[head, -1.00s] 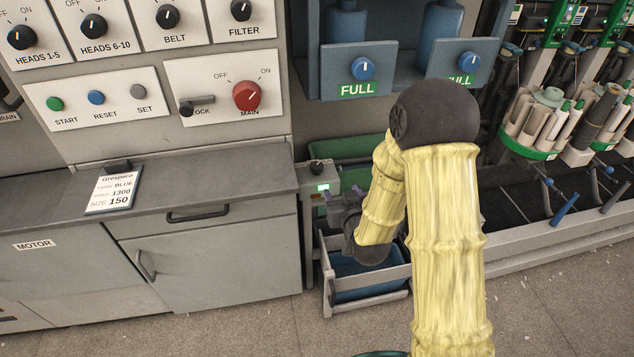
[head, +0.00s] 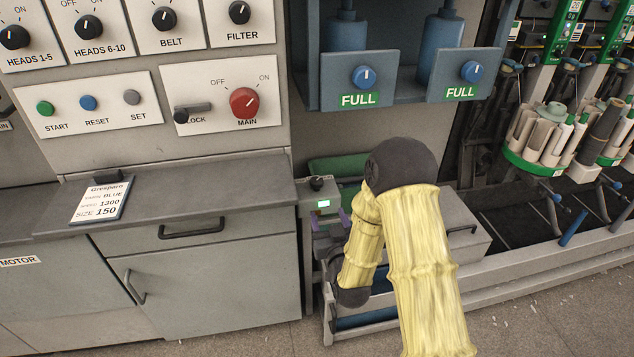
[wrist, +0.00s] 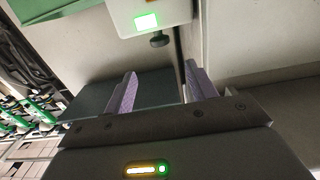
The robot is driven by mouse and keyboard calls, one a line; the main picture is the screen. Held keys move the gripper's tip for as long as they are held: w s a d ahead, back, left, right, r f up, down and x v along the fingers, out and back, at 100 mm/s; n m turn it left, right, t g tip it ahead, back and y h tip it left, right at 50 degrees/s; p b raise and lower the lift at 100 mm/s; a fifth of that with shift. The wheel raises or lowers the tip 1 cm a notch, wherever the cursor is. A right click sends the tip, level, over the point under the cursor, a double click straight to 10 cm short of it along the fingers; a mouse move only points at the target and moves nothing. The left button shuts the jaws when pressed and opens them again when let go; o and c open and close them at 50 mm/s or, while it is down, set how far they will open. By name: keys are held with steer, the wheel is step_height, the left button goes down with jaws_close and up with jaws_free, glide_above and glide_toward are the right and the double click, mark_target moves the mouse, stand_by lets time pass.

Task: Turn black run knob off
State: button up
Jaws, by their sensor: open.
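A small black knob (head: 317,183) sits on top of a small grey box (head: 309,205) with a lit green display. Its pointer setting is too small to read, and no "run" label can be read. In the wrist view the black knob (wrist: 159,40) projects from the box beside the green display (wrist: 146,21), ahead of my fingers. My gripper (wrist: 161,84) is open, with two purple-padded fingers apart and nothing between them.
A grey counter (head: 200,195) with a card (head: 101,200) stands left of the box. A control panel with black knobs and a red MAIN knob (head: 244,102) is above it. Blue FULL dials (head: 364,76) hang overhead. A blue bin (head: 365,318) is below my arm.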

mark_target(318, 186)
steer(key=x, duration=1.5)
steer(key=shift+w+a, duration=0.1)
steer(key=shift+w, duration=0.05)
steer(key=c, duration=0.9)
